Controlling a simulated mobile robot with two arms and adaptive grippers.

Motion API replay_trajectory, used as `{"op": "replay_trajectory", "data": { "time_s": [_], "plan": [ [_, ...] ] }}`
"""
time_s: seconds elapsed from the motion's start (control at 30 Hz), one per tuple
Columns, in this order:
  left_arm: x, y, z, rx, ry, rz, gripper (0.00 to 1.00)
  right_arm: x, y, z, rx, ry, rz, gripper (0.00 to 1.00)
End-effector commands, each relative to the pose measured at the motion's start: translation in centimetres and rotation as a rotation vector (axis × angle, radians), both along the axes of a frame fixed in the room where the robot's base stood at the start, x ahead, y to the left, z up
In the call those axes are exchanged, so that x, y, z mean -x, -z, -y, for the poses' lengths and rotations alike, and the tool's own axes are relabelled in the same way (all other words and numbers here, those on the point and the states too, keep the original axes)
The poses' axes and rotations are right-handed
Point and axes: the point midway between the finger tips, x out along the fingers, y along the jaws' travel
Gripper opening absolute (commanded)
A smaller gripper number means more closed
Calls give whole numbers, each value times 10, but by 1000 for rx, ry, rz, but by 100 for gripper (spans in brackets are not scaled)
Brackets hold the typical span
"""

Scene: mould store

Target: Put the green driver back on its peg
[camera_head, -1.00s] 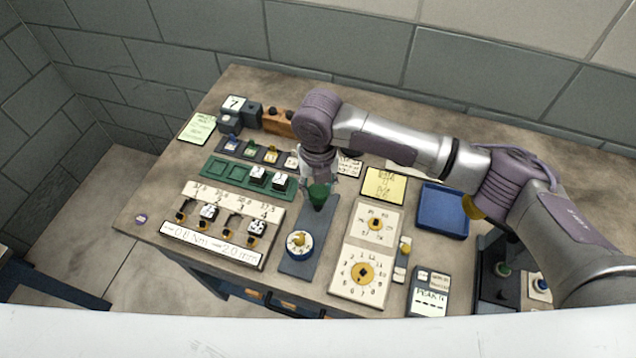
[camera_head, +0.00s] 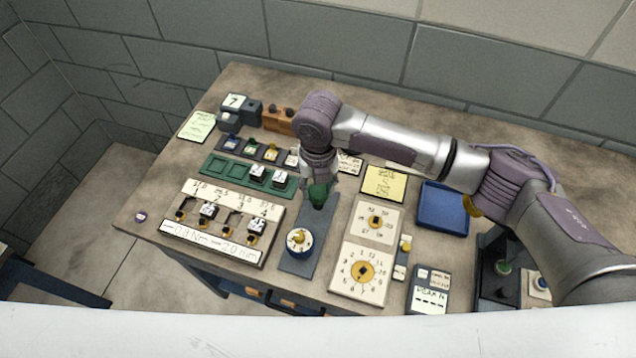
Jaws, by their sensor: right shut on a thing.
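The green driver (camera_head: 319,194) is in my right gripper (camera_head: 320,178), just above the upper end of a grey strip (camera_head: 323,218) on the bench. The gripper is shut on it, and my wrist hides its upper part. I cannot tell whether its lower end touches the strip. Which peg belongs to the driver is not clear from this view. My left gripper is not in view.
A blue-and-white dial (camera_head: 299,241) stands on the strip's near end. Dial plates (camera_head: 350,285) and a blue tray (camera_head: 443,210) lie right of it. A green tray (camera_head: 212,167) and a white labelled rack (camera_head: 190,236) are left. My right arm spans the bench's right side.

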Motion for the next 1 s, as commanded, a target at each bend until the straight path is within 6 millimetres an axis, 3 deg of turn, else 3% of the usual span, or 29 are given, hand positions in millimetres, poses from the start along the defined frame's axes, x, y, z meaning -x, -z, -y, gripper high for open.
{"op": "replay_trajectory", "data": {
  "time_s": [0.77, 0.8, 0.93, 1.0],
  "plan": [
    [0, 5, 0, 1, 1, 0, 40, 0, 10, 0, 0, -1, 0, 0],
    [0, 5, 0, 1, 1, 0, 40, 0, 10, 0, 0, -1, 0, 51],
    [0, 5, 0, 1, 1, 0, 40, 0, 10, 0, 0, -1, 0, 73],
    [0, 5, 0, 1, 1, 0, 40, 0, 10, 0, 0, -1, 0, 74]
  ]
}}
